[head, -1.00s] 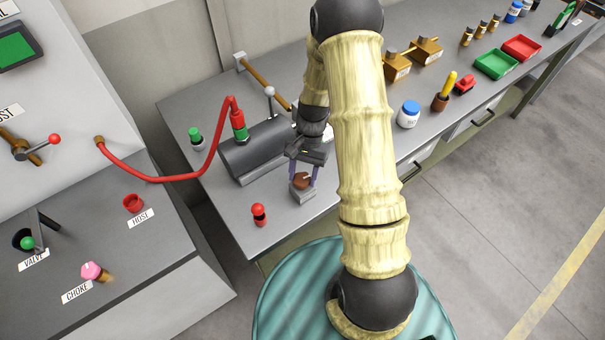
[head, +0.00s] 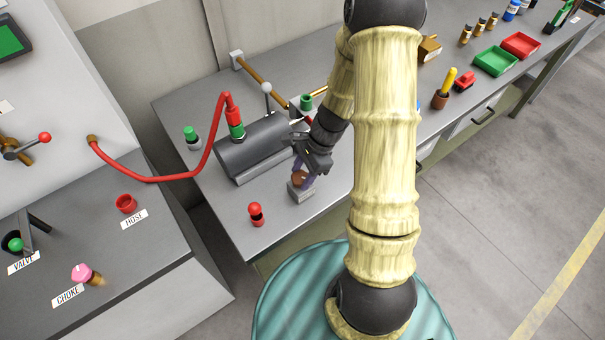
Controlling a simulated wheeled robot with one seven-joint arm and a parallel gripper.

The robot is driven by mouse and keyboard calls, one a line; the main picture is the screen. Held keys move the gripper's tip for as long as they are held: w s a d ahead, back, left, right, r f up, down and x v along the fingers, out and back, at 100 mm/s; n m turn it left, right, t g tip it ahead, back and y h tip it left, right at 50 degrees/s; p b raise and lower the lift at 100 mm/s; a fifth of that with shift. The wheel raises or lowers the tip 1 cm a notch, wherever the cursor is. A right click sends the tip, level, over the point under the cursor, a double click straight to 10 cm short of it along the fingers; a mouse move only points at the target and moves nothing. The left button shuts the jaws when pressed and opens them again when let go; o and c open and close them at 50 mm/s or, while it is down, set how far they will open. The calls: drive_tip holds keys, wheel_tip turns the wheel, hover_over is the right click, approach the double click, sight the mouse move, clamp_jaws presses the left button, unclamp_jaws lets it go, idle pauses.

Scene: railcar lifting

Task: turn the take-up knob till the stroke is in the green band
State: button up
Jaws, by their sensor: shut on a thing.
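The take-up knob (head: 299,179) is a small brown knob on a grey block (head: 301,193) at the bench's front edge. My gripper (head: 301,174) is shut on the knob, its purple fingers on either side of it and its wrist tilted. The fingers hide part of the knob. A dark grey cylinder (head: 262,150) lies behind the block, with a red hose (head: 207,150) joined to its top by a red and green coupling. I cannot make out a stroke scale or a green band in this view.
A console with valve, choke (head: 85,273) and hose socket (head: 126,204) is at left. Trays (head: 496,63) and bottles line the right.

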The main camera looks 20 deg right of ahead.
drive_tip(key=shift+m, duration=0.3)
drive_tip(key=o, duration=1)
drive_tip(key=v, duration=1.7)
drive_tip(key=shift+s+d+r+b, duration=0.1)
drive_tip(key=shift+r+b, duration=0.05)
drive_tip(key=shift+b, duration=0.2)
